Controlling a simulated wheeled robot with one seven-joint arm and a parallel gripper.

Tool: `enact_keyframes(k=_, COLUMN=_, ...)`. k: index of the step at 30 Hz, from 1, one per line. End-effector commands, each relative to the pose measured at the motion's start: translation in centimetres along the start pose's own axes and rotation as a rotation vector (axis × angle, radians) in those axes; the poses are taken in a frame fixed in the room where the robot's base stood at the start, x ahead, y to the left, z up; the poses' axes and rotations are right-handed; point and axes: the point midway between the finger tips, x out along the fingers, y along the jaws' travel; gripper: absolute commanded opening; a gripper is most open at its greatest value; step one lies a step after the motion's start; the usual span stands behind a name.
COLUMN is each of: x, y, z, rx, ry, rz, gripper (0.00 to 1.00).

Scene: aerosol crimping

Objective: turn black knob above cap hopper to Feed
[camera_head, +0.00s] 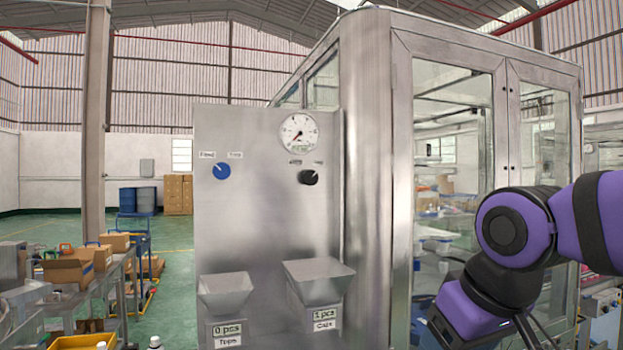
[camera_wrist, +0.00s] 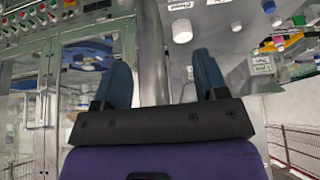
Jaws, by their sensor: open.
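The black knob (camera_head: 308,177) is on the steel panel (camera_head: 265,225) in the head view, below the gauge and above the right hopper. Two small labels sit above the knob; I cannot read them or its pointer clearly. The right hopper (camera_head: 318,279), with a plate reading "1 pcs" and seemingly "Caps", is the cap hopper. My gripper (camera_wrist: 160,80) is open and empty in the wrist view, its two blue-grey fingers wide apart. In the head view my arm is at the right, in front of the glass cabinet, well away from the knob; the fingertips are not clear there.
A blue knob (camera_head: 222,171) is left of the black one, above a left hopper (camera_head: 226,292) reading "0 pcs". A gauge (camera_head: 299,133) is above. The glass cabinet (camera_head: 453,150) stands right of the panel. A cart with boxes (camera_head: 68,270) is at left. Space before the panel looks clear.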

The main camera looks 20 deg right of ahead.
Motion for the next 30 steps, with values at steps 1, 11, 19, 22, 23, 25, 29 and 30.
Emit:
enact_keyframes(k=1, x=-0.1, y=0.0, z=-0.3, rx=0.0, ry=0.005, rz=0.003, gripper=0.65)
enact_keyframes(k=11, x=-3.9, y=-0.5, z=-15.3, rx=-0.022, ry=0.285, rz=0.108, gripper=0.65)
enact_keyframes(k=19, x=-7.8, y=-4.0, z=-30.4, rx=-0.066, ry=0.6, rz=0.108, gripper=0.65)
enact_keyframes(k=22, x=-8.6, y=-5.1, z=-33.4, rx=-0.079, ry=0.668, rz=0.093, gripper=0.65)
enact_keyframes(k=23, x=-8.8, y=-5.4, z=-34.0, rx=-0.081, ry=0.682, rz=0.089, gripper=0.65)
enact_keyframes(k=25, x=-9.1, y=-5.8, z=-35.0, rx=-0.085, ry=0.704, rz=0.083, gripper=0.65)
enact_keyframes(k=29, x=-8.8, y=-6.0, z=-35.9, rx=-0.086, ry=0.718, rz=0.079, gripper=0.65)
enact_keyframes(k=30, x=-8.6, y=-5.9, z=-36.1, rx=-0.086, ry=0.717, rz=0.079, gripper=0.65)
